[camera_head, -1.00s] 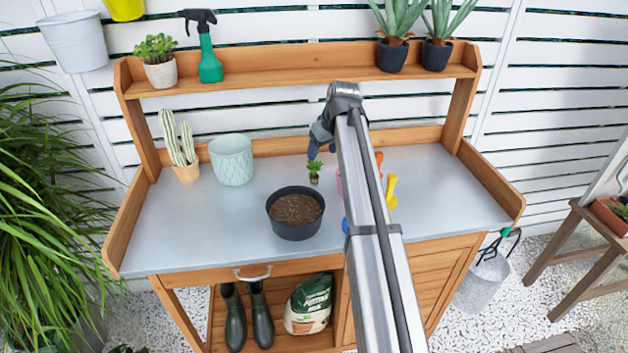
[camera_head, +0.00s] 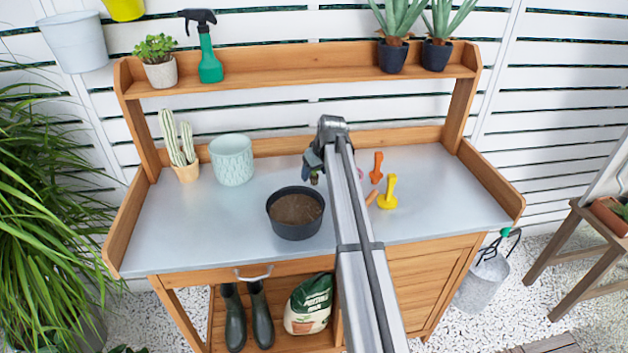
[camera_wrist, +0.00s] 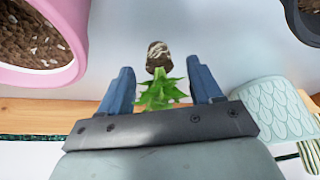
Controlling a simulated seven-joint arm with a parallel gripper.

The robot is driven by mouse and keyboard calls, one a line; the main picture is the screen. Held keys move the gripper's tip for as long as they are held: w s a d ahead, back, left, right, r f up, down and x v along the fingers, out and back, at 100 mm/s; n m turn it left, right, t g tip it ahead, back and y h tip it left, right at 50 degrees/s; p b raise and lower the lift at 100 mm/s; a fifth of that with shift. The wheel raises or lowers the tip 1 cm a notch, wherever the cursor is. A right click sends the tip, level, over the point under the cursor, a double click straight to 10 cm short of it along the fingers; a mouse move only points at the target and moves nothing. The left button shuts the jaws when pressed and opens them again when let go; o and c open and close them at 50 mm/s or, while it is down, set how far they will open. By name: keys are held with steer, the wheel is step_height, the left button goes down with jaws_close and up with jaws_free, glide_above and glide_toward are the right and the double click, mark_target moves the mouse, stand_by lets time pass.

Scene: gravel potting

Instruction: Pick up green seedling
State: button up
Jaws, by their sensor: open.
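The green seedling (camera_wrist: 161,92) shows in the wrist view, with bright leaves and a brown root plug (camera_wrist: 158,57). My gripper (camera_wrist: 163,75) is open, with one blue finger on each side of the leaves. The plug lies a little beyond the fingertips, and I cannot tell whether anything touches. In the head view my gripper (camera_head: 311,168) is low over the bench, behind the dark pot. It hides the seedling's leaves there; only a bit of the plug (camera_head: 314,178) shows.
A dark pot of soil (camera_head: 295,213) stands in front of my gripper. A pale green pot (camera_head: 232,160) and a cactus (camera_head: 180,147) are to the left. A pink pot (camera_wrist: 55,40) is close by in the wrist view. Orange and yellow tools (camera_head: 387,190) lie to the right.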

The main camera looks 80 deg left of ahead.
mark_target(316, 176)
steer(key=shift+x, duration=1.2)
steer(key=c, duration=1.1)
step_height(316, 176, up, 10)
steer(key=w+d+r, duration=0.1)
steer(key=w+d, duration=0.1)
steer(key=w, duration=0.1)
steer(key=w+d+r, duration=0.1)
steer(key=w+d, duration=0.1)
steer(key=w, duration=0.1)
steer(key=w+d+r, duration=0.2)
steer(key=w, duration=0.1)
steer(key=shift+w+d, duration=0.25)
steer(key=shift+w, duration=0.15)
